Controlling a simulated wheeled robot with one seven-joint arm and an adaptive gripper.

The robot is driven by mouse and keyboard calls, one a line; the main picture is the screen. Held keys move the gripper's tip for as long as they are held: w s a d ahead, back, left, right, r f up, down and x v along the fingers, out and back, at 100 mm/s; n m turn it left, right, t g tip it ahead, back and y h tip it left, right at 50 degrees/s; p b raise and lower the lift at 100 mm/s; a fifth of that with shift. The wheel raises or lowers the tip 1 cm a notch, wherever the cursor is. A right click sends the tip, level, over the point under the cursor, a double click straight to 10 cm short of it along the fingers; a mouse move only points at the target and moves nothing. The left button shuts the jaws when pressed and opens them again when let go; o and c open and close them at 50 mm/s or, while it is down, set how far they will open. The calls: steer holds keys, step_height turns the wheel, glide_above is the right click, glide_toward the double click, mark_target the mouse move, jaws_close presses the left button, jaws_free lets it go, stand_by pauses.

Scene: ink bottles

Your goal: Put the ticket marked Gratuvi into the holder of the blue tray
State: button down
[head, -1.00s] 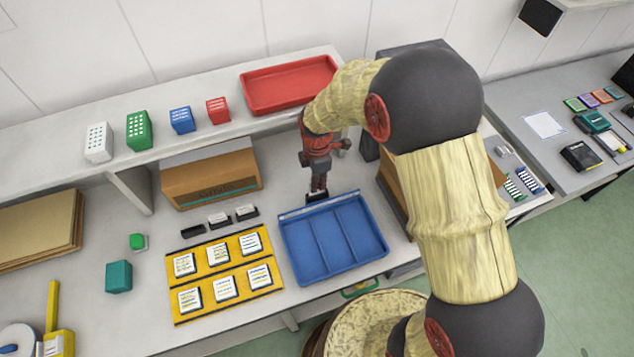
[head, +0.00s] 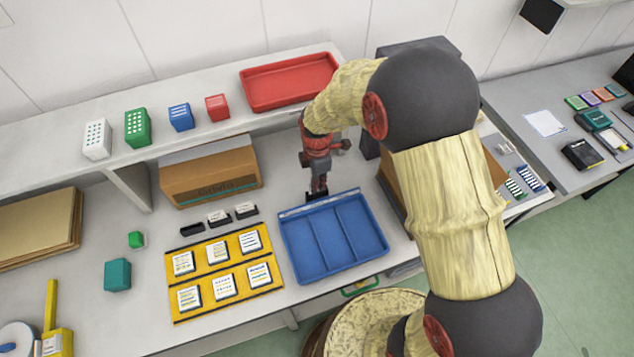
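The blue tray (head: 352,272) has three compartments and lies on the table. A pale narrow strip runs along its back rim (head: 300,211); I cannot tell whether a ticket is in it. My gripper (head: 317,196) points down just behind the middle of that rim. Its fingers are dark and small, so I cannot tell whether they are open, shut or holding anything. Several white cards sit on a yellow board (head: 223,266) left of the tray. Three small dark holders stand behind the board, two with white cards (head: 218,218). The writing is too small to find Gratuvi.
A cardboard box (head: 211,180) stands left of my gripper, under a shelf with a red tray (head: 290,82) and several coloured blocks.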

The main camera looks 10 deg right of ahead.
steer(key=c, duration=2.5)
jaws_free()
steer(key=o, duration=0.5)
steer(key=shift+o, duration=0.2)
step_height(320, 180, up, 12)
